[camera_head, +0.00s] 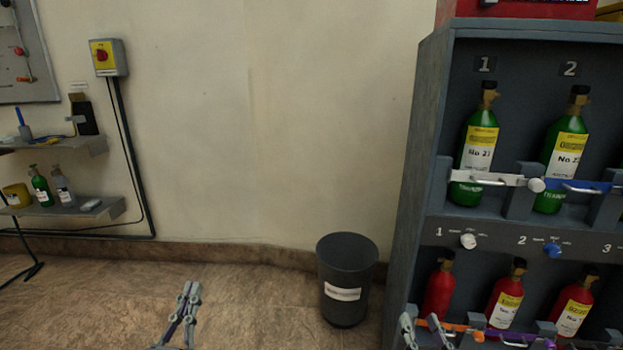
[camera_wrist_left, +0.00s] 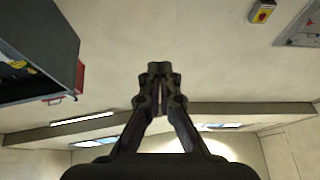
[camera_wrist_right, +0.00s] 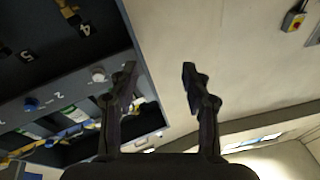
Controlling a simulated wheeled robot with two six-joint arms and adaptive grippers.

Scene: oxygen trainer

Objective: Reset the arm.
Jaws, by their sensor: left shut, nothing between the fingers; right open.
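My left gripper (camera_head: 188,296) is at the bottom of the head view, left of the bin, over the bare floor. It is shut and empty; in the left wrist view its fingertips (camera_wrist_left: 160,72) meet. My right gripper (camera_head: 424,330) is at the bottom edge of the head view, in front of the lower left corner of the bottle cabinet (camera_head: 420,130). It is open; the right wrist view shows its fingers (camera_wrist_right: 158,72) apart with nothing between them.
The cabinet holds green bottles (camera_head: 478,148) above and red bottles (camera_head: 439,290) below, behind straps. A dark bin (camera_head: 346,280) stands on the floor left of it. Wall shelves (camera_head: 70,208) with small bottles are at the far left. A yellow switch box (camera_head: 108,57) hangs on the wall.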

